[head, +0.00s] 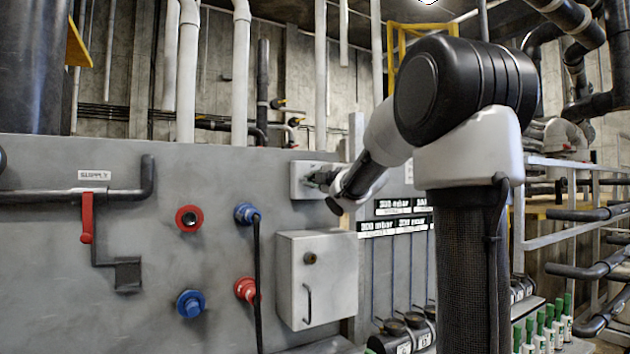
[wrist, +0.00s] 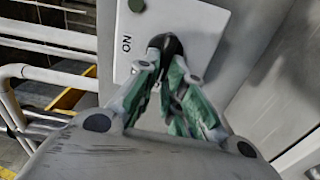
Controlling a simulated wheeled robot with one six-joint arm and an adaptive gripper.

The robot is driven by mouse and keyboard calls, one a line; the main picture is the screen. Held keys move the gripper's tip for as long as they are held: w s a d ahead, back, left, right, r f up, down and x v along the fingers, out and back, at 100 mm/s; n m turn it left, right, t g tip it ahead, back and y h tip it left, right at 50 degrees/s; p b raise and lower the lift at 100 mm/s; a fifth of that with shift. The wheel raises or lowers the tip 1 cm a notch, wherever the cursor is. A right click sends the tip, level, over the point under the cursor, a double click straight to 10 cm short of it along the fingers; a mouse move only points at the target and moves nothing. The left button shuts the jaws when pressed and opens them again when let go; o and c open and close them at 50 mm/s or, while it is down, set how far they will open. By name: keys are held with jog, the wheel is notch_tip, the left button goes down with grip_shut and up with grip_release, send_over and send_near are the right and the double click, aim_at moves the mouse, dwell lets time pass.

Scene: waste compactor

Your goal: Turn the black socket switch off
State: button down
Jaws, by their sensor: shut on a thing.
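The black socket switch (wrist: 166,43) is a small dark knob on a pale switch plate (wrist: 200,30) in the wrist view. The letters "ON" stand sideways on the plate, left of the knob. My gripper (wrist: 168,62) has its green-padded fingers closed on the knob, which hides most of it. In the head view the pale switch box (head: 299,178) is on the grey panel, and my gripper (head: 322,179) reaches its front from the right. The knob's exact angle is hard to tell.
Below the switch box is a grey cabinet (head: 330,290) with a handle. Red and blue sockets (head: 188,218) and a red-handled supply valve (head: 86,218) are on the panel to the left.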

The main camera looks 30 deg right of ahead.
jog(key=shift+f+n, duration=0.15)
jog(key=shift+n, duration=0.25)
jog(key=c, duration=1.5)
grip_release()
jog(key=s, duration=1.2)
jog(key=shift+d, duration=0.15)
